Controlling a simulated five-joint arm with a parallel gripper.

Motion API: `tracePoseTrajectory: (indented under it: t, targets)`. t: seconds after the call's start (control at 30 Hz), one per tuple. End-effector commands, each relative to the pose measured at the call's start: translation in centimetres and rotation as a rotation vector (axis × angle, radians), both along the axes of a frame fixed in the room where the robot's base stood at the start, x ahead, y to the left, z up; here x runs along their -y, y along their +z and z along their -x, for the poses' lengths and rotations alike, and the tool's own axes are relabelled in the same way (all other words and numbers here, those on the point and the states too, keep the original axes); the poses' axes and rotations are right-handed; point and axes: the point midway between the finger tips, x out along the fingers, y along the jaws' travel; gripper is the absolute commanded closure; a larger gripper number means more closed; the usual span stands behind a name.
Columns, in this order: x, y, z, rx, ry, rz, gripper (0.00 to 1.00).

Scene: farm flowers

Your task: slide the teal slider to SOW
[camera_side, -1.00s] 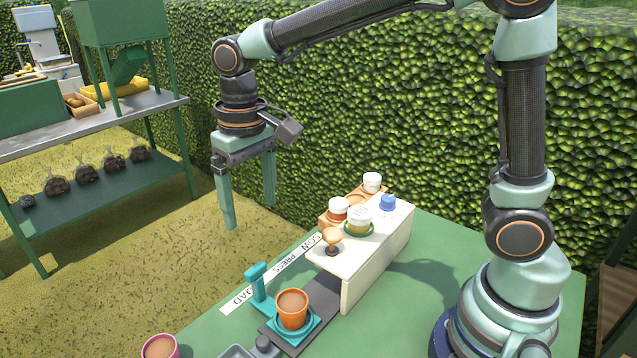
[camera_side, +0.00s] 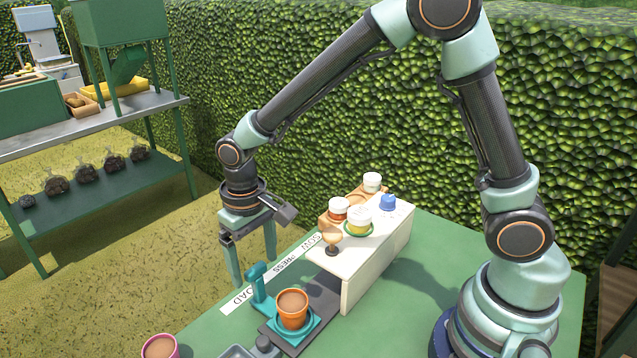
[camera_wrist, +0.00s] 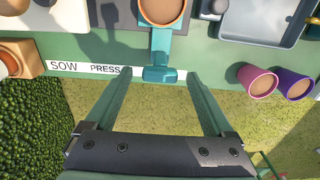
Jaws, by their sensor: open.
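The teal slider (camera_side: 258,287) has an upright handle and a square tray carrying an orange pot (camera_side: 292,311) of soil. It stands by the LOAD end of a white label strip (camera_side: 268,274), which reads SOW, PRESS and partly hidden LOAD. In the wrist view the slider's handle (camera_wrist: 160,74) covers the strip just right of PRESS. SOW is at the far left there. My gripper (camera_side: 254,272) is open and empty, fingers pointing down, behind the handle in the side view. In the wrist view its fingers (camera_wrist: 158,84) appear on either side of the handle, with gaps.
A grey tray (camera_wrist: 265,20) and pink (camera_wrist: 262,84) and purple (camera_wrist: 296,86) pots are near the LOAD end. A hedge stands behind the green table (camera_side: 430,270).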

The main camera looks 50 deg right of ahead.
Motion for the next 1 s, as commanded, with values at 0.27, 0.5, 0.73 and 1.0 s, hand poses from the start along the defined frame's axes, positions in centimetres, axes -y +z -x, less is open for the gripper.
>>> tracePoseTrajectory:
  t: [0.27, 0.5, 0.73, 1.0]
  targets:
    - [0.0, -0.3, 0.0, 0.0, 0.0, 0.0, 0.12]
    - [0.0, -0.3, 0.0, 0.0, 0.0, 0.0, 0.81]
    - [0.0, -0.3, 0.0, 0.001, 0.0, 0.0, 1.0]
    - [1.9, -0.2, 0.0, 0.002, -0.004, -0.001, 1.0]
